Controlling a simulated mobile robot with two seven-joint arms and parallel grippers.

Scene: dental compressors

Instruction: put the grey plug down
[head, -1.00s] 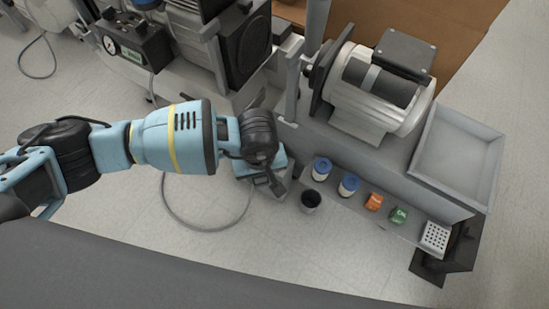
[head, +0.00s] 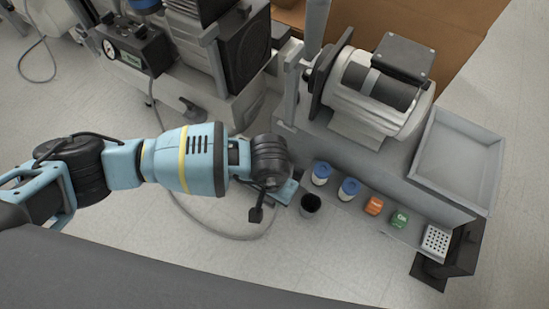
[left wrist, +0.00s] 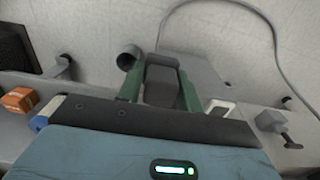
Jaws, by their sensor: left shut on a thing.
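My left gripper (left wrist: 160,92) comes in from the left in the head view (head: 265,195), with its jaws shut on the grey plug. The plug (left wrist: 162,75) is a dark grey block between two green fingers in the left wrist view. In the head view a dark piece below the wrist (head: 257,213) looks like the plug, over the floor by the hose. The plug appears held clear of other things, but its height is hard to judge. The wrist hides part of it. My right gripper is not in view.
An empty grey tray (head: 455,160) is at right. A motor (head: 375,90) stands behind. A hose (head: 205,222) curves on the floor.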

